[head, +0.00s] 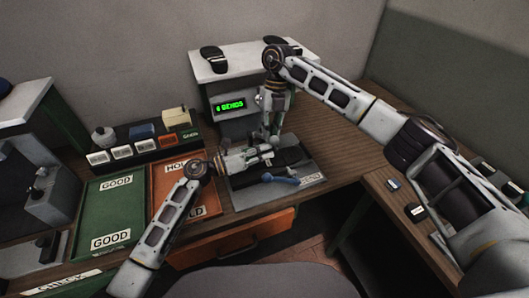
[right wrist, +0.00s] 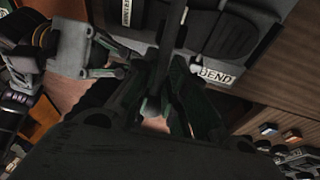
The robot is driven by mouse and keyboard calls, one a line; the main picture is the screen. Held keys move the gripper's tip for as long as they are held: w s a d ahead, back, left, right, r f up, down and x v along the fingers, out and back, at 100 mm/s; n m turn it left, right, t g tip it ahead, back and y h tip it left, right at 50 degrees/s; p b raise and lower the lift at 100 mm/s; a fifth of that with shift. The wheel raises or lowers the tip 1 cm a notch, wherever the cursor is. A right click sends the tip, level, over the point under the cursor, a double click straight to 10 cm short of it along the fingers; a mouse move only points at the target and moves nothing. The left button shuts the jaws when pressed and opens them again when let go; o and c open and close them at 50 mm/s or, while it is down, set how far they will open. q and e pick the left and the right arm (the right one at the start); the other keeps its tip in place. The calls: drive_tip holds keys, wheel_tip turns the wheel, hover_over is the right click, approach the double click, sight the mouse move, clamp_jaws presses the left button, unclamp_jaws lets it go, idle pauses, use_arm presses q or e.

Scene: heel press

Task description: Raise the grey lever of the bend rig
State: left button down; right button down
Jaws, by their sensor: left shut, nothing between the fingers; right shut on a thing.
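The bend rig's display box (head: 231,107) reads "6 BENDS" in green. Its grey base plate (head: 308,178), marked BEND, lies in front with dark parts on it. The BEND label (right wrist: 218,77) also shows in the right wrist view. My right gripper (head: 268,138) points down over the rig and is shut. In the right wrist view a pale grey rounded end (right wrist: 151,108), seemingly the lever's, shows between its fingers; the rest is hidden. My left gripper (head: 268,151) is shut and empty, close beside the right fingers over the base. A blue handle-like piece (head: 280,178) lies at the base's front.
Two dark shoe parts sit on the white shelf (head: 235,69) behind. A green GOOD tray (head: 112,213) and an orange HOLD tray (head: 180,180) are on the left. A labelled rack (head: 150,143) stands behind them. Small items lie on the right table; the wood right of the rig is clear.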

use_arm(q)
drive_tip(key=shift+w+a+r, duration=0.1)
drive_tip(key=shift+w+r, duration=0.15)
drive_tip(key=shift+r, duration=0.3)
drive_tip(key=shift+w+a+r, duration=0.1)
drive_tip(key=shift+w+r, duration=0.15)
drive_tip(key=shift+r, duration=0.3)
use_arm(e)
drive_tip(key=shift+s+a, duration=0.1)
drive_tip(key=shift+s, duration=0.1)
drive_tip(key=c, duration=1.5)
unclamp_jaws()
drive_tip(key=shift+f, duration=0.15)
drive_tip(key=shift+o, duration=0.2)
drive_tip(key=shift+s+d, duration=0.25)
drive_tip(key=shift+s, duration=0.05)
drive_tip(key=shift+w, duration=0.3)
use_arm(q)
drive_tip(key=shift+s+d+f, duration=0.25)
drive_tip(key=shift+s+f, duration=0.1)
drive_tip(key=shift+s, duration=0.05)
use_arm(e)
drive_tip(key=a+v, duration=0.1)
drive_tip(key=v, duration=0.7)
drive_tip(key=shift+d+r, duration=0.3)
drive_tip(key=shift+d, duration=0.25)
